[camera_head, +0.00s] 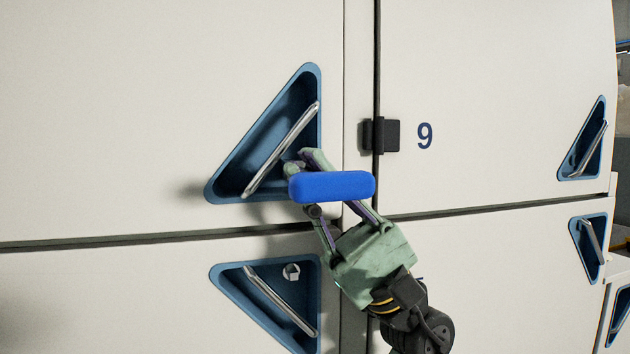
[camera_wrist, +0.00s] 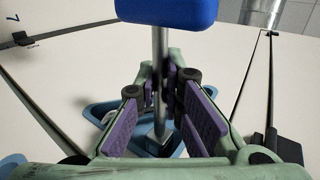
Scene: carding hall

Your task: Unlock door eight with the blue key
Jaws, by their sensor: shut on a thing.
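The blue key has a rounded blue handle (camera_head: 332,186) and a metal shaft (camera_wrist: 160,55). My gripper (camera_head: 303,162) is shut on the shaft, with its fingers on both sides of it in the wrist view. The key is at the right corner of a blue triangular recess (camera_head: 250,160) in the upper left door (camera_head: 130,100). In the wrist view the shaft runs down toward that recess. I cannot tell whether its tip is inside a lock. The recess has a slanted silver handle (camera_head: 283,148).
Door nine (camera_head: 500,70) is to the right, with a black hinge (camera_head: 381,135) at its left edge. The lower left door (camera_head: 120,310) has its own recess, silver handle (camera_head: 280,300) and square silver lock piece (camera_head: 291,271).

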